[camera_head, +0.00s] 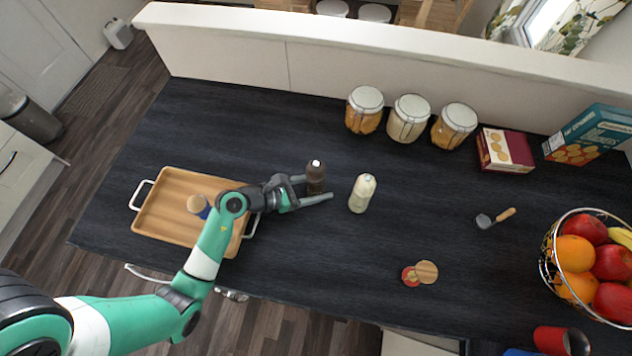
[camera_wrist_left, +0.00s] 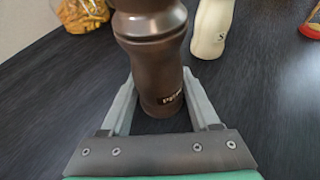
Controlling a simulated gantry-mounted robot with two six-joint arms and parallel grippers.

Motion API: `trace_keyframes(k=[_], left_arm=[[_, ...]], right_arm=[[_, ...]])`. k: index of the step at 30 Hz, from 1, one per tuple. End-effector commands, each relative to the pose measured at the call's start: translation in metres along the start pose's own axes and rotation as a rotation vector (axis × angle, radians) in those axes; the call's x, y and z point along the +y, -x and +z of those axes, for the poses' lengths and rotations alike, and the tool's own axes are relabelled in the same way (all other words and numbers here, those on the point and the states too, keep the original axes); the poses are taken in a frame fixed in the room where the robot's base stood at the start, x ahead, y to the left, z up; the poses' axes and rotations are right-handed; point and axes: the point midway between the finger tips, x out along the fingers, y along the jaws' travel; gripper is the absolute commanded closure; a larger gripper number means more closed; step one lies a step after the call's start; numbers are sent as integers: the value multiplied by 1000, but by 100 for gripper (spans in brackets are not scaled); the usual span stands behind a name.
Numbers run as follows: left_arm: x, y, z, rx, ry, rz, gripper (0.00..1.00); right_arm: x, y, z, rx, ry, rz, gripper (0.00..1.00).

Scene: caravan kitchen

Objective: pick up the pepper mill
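The dark brown pepper mill (camera_head: 315,178) stands upright on the black counter, left of the cream salt mill (camera_head: 362,193). My left gripper (camera_head: 322,189) reaches in from the left with its fingers apart. In the left wrist view the pepper mill (camera_wrist_left: 156,70) stands between the two open fingers of my left gripper (camera_wrist_left: 160,100). Its top is cut off by the frame there, and part of its label shows low on its body. I cannot tell whether either finger touches it. My right gripper does not show.
A wooden tray (camera_head: 168,225) with a small cup (camera_head: 198,206) lies under my left arm. Several lidded jars, such as this one (camera_head: 408,118), stand along the back wall. Coasters (camera_head: 427,272), a small scoop (camera_head: 495,218) and a fruit basket (camera_head: 548,262) are to the right.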

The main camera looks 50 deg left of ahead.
Motion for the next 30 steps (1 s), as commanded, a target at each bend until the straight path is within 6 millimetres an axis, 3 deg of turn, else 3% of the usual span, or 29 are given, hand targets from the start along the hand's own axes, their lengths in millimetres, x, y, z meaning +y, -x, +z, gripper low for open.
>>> trace_keyframes(k=[1, 9, 21, 26, 30], left_arm=[[0, 0, 0, 0, 0, 0, 52], [0, 0, 0, 0, 0, 0, 100], [0, 3, 8, -3, -2, 0, 100], [0, 14, 36, -6, -6, 1, 100], [-36, 30, 71, -5, -8, -5, 100]], right_arm=[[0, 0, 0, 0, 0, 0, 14], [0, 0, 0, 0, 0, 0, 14], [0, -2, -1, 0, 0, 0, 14], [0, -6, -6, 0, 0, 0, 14], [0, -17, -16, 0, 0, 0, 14]])
